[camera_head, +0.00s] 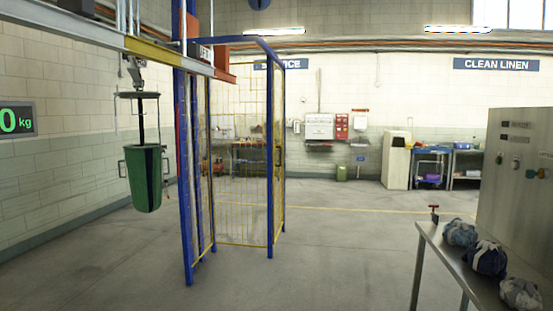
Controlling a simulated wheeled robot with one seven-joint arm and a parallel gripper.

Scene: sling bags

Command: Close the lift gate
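The lift gate structure stands left of the middle, with tall blue posts and yellow wire mesh. A narrow mesh panel (277,165) at its right side, seen at a steep angle, has a blue frame and a dark handle (280,154). I take this panel to be the gate. The wide mesh panel (240,160) lies between it and the left blue posts (185,200). I cannot tell from this angle exactly how far the gate stands open. My gripper is not in view.
A green bin (147,178) hangs from an overhead rail (70,25) at left. A metal table (455,270) at right holds several cloth bundles, including a dark blue one (486,259). A grey control cabinet (515,190) stands behind it. The floor between cage and table is clear.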

